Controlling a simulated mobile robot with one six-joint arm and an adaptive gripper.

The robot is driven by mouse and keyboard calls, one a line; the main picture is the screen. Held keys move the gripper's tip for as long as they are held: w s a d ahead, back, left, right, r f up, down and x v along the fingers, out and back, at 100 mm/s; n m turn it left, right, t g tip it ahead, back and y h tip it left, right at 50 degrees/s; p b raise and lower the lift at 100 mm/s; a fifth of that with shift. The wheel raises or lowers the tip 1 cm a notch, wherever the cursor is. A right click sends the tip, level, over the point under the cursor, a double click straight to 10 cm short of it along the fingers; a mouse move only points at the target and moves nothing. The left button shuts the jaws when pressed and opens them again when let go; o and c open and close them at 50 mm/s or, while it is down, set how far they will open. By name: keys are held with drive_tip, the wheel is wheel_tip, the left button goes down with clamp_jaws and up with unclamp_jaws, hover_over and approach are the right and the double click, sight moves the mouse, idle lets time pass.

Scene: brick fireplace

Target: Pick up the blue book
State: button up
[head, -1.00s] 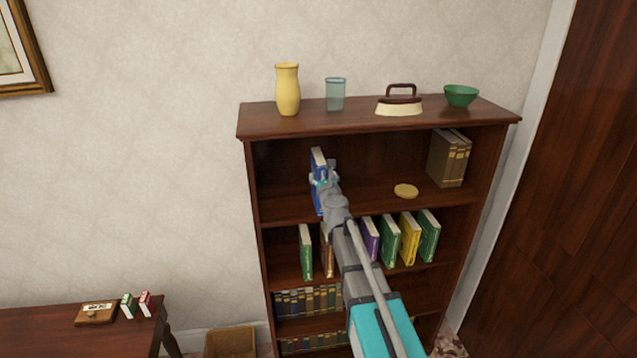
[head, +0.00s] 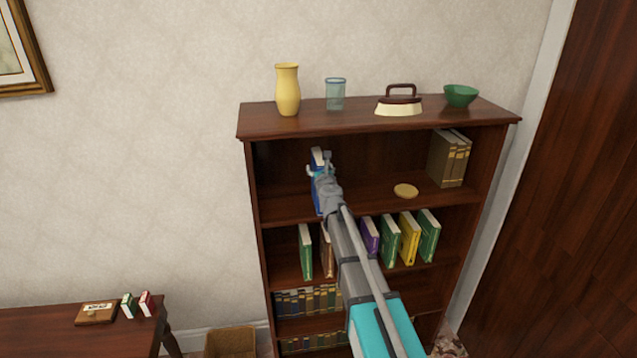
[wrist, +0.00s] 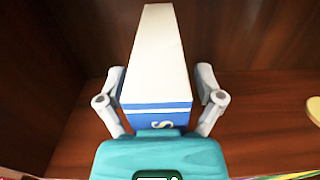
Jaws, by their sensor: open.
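The blue book (head: 317,195) stands upright on the top shelf of the bookcase, toward its left side. Its white page edges (wrist: 157,55) and blue spine (wrist: 157,116) show in the wrist view. My gripper (head: 320,168) is at the book in the head view and hides part of it. In the wrist view my gripper (wrist: 160,90) is open, with one finger on each side of the book. The fingers look close to its sides; I cannot tell whether they touch it.
The bookcase (head: 380,120) holds brown books (head: 448,158) and a round tan disc (head: 405,191) on the same shelf, to the right. Several coloured books stand on the shelf below. A yellow vase (head: 287,90), glass, iron and green bowl stand on top.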

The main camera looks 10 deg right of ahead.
idle(0.3)
clamp_jaws()
idle(0.3)
